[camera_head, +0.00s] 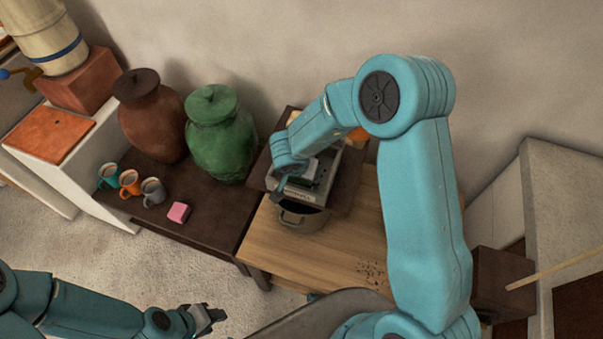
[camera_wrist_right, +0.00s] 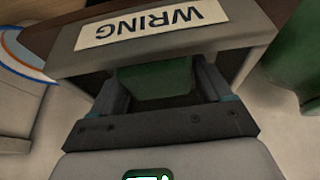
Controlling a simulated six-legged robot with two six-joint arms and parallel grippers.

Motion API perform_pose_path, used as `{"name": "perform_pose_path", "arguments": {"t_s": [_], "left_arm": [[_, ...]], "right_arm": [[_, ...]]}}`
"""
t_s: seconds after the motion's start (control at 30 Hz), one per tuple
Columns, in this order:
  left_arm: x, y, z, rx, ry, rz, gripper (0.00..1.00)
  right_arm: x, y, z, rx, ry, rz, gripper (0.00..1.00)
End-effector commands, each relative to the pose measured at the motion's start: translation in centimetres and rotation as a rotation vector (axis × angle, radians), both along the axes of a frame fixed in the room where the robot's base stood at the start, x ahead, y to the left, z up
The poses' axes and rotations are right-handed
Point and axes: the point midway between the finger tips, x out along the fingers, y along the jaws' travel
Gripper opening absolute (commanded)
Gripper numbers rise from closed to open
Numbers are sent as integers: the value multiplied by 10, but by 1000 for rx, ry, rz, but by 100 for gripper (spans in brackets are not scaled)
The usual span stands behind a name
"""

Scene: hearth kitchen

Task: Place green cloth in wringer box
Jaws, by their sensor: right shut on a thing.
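The wringer box (camera_wrist_right: 150,22) is a grey box with a pale label reading WRING, upside down in the right wrist view. In the head view it stands at the back of the wooden worktop, its label (camera_head: 298,195) facing front. My right gripper (camera_head: 291,183) is at the box, partly hidden by my arm. In the right wrist view my right gripper (camera_wrist_right: 160,85) is shut on the green cloth (camera_wrist_right: 155,80), which lies between the fingers at the labelled wall. How deep the cloth sits is hidden. My left gripper (camera_head: 208,318) is low at the front, away from the box; its jaw gap is unclear.
A green jar (camera_head: 219,135) and brown jar (camera_head: 153,118) stand left on a dark table. Several mugs (camera_head: 130,181) and a pink sponge-like block (camera_head: 178,212) are in front. The worktop (camera_head: 345,245) is mostly clear.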

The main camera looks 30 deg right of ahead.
Motion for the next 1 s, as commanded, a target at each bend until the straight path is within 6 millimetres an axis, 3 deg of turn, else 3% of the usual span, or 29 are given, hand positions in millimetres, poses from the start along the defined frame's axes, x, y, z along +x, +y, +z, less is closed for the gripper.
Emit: {"name": "perform_pose_path", "arguments": {"t_s": [0.27,0.3,0.37,0.67,1.0], "left_arm": [[0,0,1,0,0,0,43],[0,0,1,0,0,0,43],[0,0,1,0,0,0,43],[0,0,2,0,0,0,43],[0,0,28,0,0,0,43]], "right_arm": [[0,0,-1,0,0,1,37],[0,0,-2,0,0,1,85],[0,0,-1,0,0,0,100],[0,1,4,0,-2,-1,100],[-18,21,73,1,-4,2,100]]}}
